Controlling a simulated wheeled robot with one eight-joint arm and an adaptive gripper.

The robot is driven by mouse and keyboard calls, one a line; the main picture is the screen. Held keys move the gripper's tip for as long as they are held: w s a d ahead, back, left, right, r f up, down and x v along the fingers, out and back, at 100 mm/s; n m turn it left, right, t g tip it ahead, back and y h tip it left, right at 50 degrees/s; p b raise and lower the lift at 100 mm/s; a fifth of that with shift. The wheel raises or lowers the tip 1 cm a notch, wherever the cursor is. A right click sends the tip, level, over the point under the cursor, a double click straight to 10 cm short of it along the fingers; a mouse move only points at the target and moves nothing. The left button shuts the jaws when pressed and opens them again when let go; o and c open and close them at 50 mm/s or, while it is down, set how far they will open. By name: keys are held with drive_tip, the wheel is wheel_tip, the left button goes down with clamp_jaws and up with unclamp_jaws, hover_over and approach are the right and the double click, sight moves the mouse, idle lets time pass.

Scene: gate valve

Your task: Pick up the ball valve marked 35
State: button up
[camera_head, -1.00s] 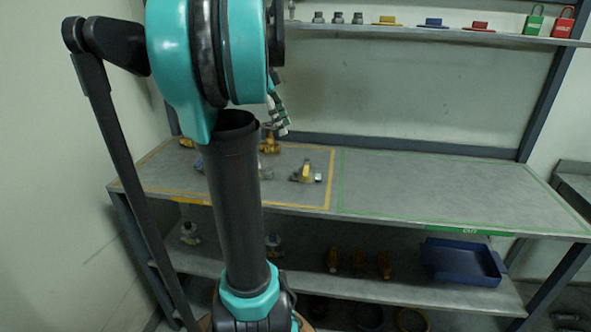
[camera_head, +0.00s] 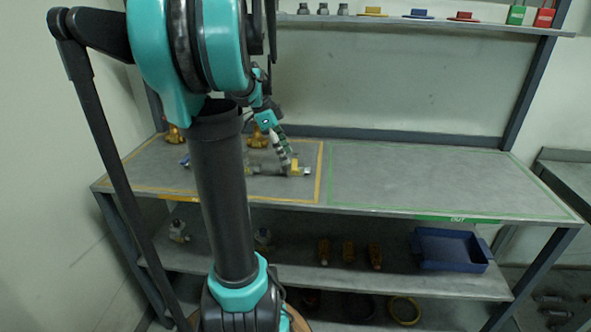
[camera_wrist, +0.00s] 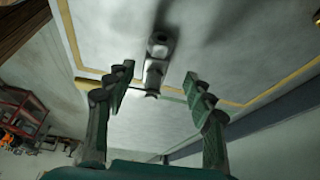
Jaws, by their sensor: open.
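A metal valve with a yellow handle (camera_head: 300,170) lies on the shelf inside the yellow-outlined area, near its right edge. My gripper (camera_head: 286,156) is close above it and covers part of it. In the wrist view a grey metal valve (camera_wrist: 156,52) lies ahead, roughly in line with the gap between the open fingers of my gripper (camera_wrist: 158,76). The fingers hold nothing. No number 35 can be read on any valve. Another grey valve (camera_head: 254,170) lies just left, partly behind my arm.
Brass valves (camera_head: 258,136) stand at the back of the outlined area. The green-outlined area (camera_head: 430,180) to the right is empty. A blue tray (camera_head: 450,251) and several orange-brown fittings (camera_head: 348,252) are on the shelf below. An upper shelf (camera_head: 430,22) holds small parts and padlocks.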

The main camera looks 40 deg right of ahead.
sight(304, 169)
drive_tip(key=shift+a+x, duration=0.2)
drive_tip(key=shift+x, duration=2.05)
drive_tip(key=shift+s, duration=0.1)
clamp_jaws()
